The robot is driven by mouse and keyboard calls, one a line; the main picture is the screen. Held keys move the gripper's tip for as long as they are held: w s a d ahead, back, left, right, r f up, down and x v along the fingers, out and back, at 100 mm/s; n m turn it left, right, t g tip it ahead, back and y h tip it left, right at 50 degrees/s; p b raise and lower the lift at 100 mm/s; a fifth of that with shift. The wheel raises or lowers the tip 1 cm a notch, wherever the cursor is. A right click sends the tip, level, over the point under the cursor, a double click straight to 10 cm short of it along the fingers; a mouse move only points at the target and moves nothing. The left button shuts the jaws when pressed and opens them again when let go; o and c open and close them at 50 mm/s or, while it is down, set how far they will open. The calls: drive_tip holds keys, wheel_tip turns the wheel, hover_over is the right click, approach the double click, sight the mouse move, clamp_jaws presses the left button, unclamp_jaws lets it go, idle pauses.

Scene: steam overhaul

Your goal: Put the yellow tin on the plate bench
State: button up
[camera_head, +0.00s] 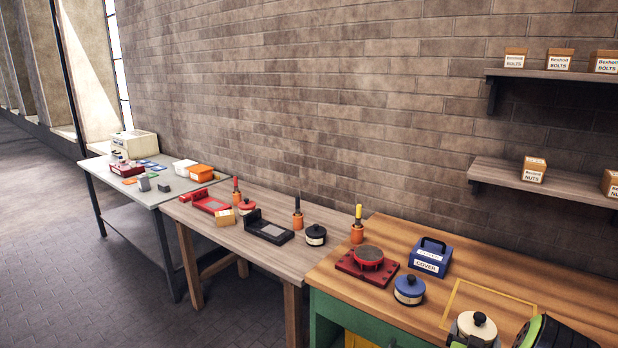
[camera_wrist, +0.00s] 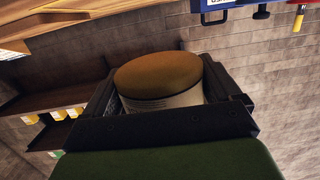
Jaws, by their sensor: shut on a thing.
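The yellow tin (camera_wrist: 157,76) sits between my fingers in the wrist view, with an ochre round face and a pale label band. In the head view the held tin (camera_head: 474,328) appears at the bottom right, pale, with a black knob on top. My gripper (camera_wrist: 166,88) is shut on it, and dark fingers show on both sides. In the head view it is over the front of the green-framed wooden bench (camera_head: 540,297).
The wooden bench also bears a blue tin (camera_head: 409,290), a red stand (camera_head: 367,264), a blue cover box (camera_head: 430,257) and a yellow outline. A black-banded tin (camera_head: 315,236) and small orange-based tools stand on the middle bench. A grey table (camera_head: 125,187) is beyond. Wall shelves hang at right.

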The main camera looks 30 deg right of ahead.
drive_tip(key=w+a+f+n+t+y, duration=0.35)
drive_tip(key=w+a, duration=0.55)
drive_tip(key=a, duration=0.3)
drive_tip(key=w+a+f+n+t+y, duration=0.2)
drive_tip(key=w+a+f, duration=0.2)
drive_tip(key=w+a, duration=0.55)
drive_tip(key=a+f+n+t+y, duration=0.1)
drive_tip(key=a+n+y, duration=0.2)
drive_tip(key=a, duration=1)
drive_tip(key=a+f+n+t+y, duration=0.1)
drive_tip(key=a+n+y, duration=0.2)
drive_tip(key=a, duration=0.9)
drive_tip(key=shift+w+a+f+t+y, duration=0.25)
drive_tip(key=shift+w+a+t+y, duration=0.15)
drive_tip(key=shift+y, duration=0.85)
drive_tip(key=shift+n, duration=0.25)
